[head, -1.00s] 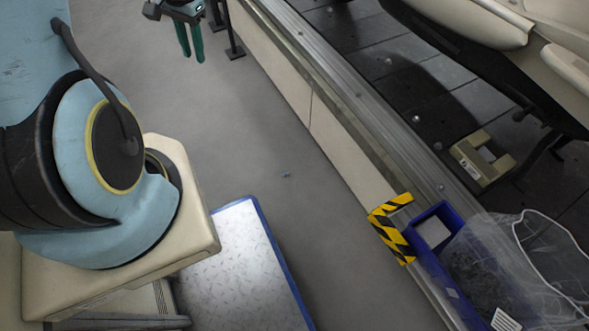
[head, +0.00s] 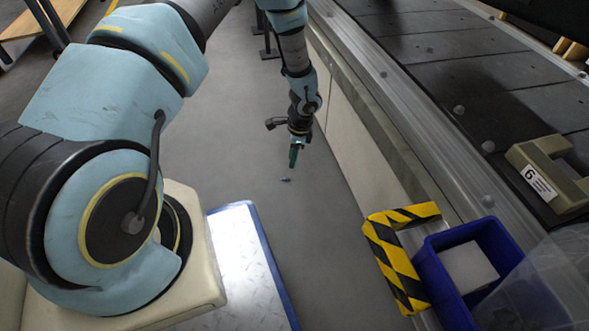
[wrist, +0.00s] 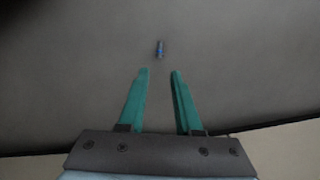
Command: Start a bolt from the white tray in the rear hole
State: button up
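A small blue, bolt-like piece (head: 286,179) lies on the grey floor, and it also shows in the wrist view (wrist: 160,49), just beyond the fingertips. It is too small to tell for sure that it is a bolt. My gripper (head: 293,164) points down above the floor close to this piece. In the wrist view its two green fingers (wrist: 161,73) stand apart with nothing between them. A white square item (head: 469,267) sits inside a blue bin (head: 435,284); I cannot tell whether it is the white tray. No rear hole can be made out.
The slat conveyor (head: 424,50) runs along the right behind a metal rail. A beige block marked 6 (head: 545,175) rests on it. A yellow-black striped bracket (head: 391,262) stands beside the bin, with clear plastic (head: 545,290) at its right. A metal plate (head: 238,265) lies below.

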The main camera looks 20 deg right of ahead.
aim_at(288, 178)
jog(key=shift+w+a+f+b, duration=0.1)
jog(key=shift+a+f+b, duration=0.05)
jog(key=shift+f+b, duration=1.25)
jog(key=shift+a+f+b, duration=0.15)
jog(key=shift+f+b, duration=0.85)
jog(key=shift+f, duration=0.75)
jog(key=shift+w+a+f+b, duration=0.15)
jog(key=shift+f+b, duration=0.2)
jog(key=shift+f, duration=0.4)
jog(key=shift+s+a+f+b, duration=0.1)
jog(key=shift+f+b, duration=0.2)
jog(key=shift+f, duration=0.45)
grip_shut()
jog(key=shift+r, duration=0.15)
jog(key=shift+r+p, duration=2.2)
jog(key=shift+r, duration=0.15)
